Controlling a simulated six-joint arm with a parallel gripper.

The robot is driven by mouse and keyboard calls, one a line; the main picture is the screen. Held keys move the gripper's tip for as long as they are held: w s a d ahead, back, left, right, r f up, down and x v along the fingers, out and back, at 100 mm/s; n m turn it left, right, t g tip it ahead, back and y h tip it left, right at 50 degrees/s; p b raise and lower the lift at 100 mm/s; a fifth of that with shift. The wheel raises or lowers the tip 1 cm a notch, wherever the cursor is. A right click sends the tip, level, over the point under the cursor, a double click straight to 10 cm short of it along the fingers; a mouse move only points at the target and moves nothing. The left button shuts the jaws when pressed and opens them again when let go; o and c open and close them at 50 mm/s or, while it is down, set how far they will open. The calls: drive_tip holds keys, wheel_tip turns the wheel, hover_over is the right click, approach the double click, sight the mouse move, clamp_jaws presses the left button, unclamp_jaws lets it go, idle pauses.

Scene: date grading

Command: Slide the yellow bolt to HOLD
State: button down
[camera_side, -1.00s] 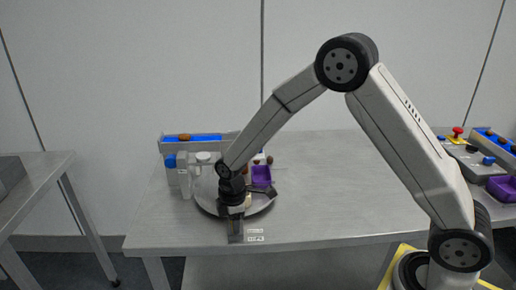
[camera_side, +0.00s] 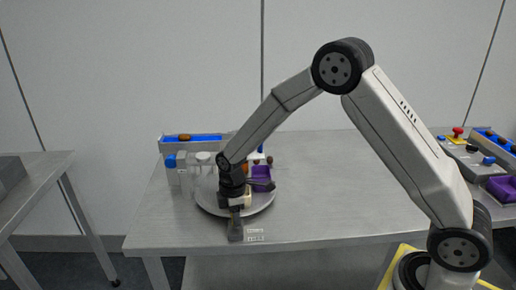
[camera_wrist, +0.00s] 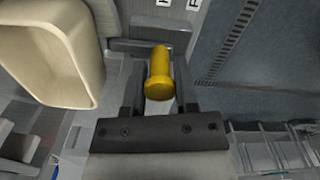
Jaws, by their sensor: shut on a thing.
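The yellow bolt (camera_wrist: 158,76) shows in the wrist view as a rounded knob standing between the two fingers of my gripper (camera_wrist: 159,90). My gripper is shut on it. Two small white label plates with dark letters lie just beyond the bolt at the top of the wrist view; the letters are cut off. In the side view my gripper (camera_side: 237,212) is low at the front edge of the round metal plate (camera_side: 266,204). There the bolt is hidden. Small labels (camera_side: 255,234) sit to its right, too small to read.
In the side view, a purple tray (camera_side: 261,172) and a blue-lined chute (camera_side: 208,139) with a brown date (camera_side: 184,138) are behind my gripper. The table (camera_side: 340,195) is clear on the right.

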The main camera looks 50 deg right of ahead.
drive_tip(key=shift+w+d, duration=0.25)
drive_tip(key=shift+d, duration=0.05)
drive_tip(key=shift+r, duration=0.1)
drive_tip(key=c, duration=0.5)
unclamp_jaws()
drive_tip(key=shift+r, duration=3.85)
